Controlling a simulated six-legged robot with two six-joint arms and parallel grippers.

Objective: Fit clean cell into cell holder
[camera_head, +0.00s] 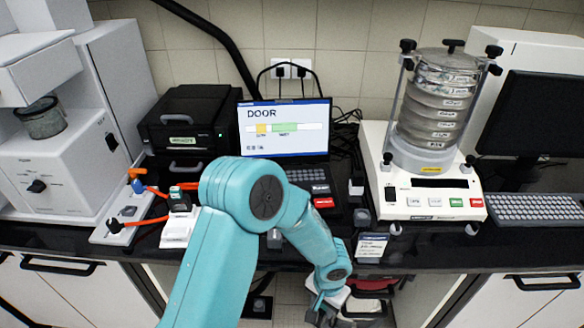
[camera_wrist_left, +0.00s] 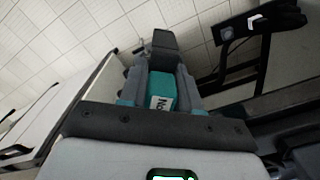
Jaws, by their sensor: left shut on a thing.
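My left gripper (camera_head: 326,306) hangs low in front of the bench edge in the head view, at the end of my teal arm. In the left wrist view my left gripper (camera_wrist_left: 162,74) is shut on a teal block (camera_wrist_left: 162,88) with a white label, partly hidden by the dark fingers. A dark grey piece shows just beyond it. I cannot tell whether the block is the clean cell. A black instrument (camera_head: 188,125) with a front handle stands at the back left. I cannot make out a cell holder. My right gripper is not in view.
A laptop (camera_head: 285,128) showing "DOOR" stands beside the black instrument. A sieve shaker (camera_head: 428,195) with stacked sieves is to its right, before a monitor (camera_head: 535,115) and keyboard (camera_head: 538,207). A white machine (camera_head: 60,160) fills the left. Drawer handles (camera_head: 62,265) stick out below the bench.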

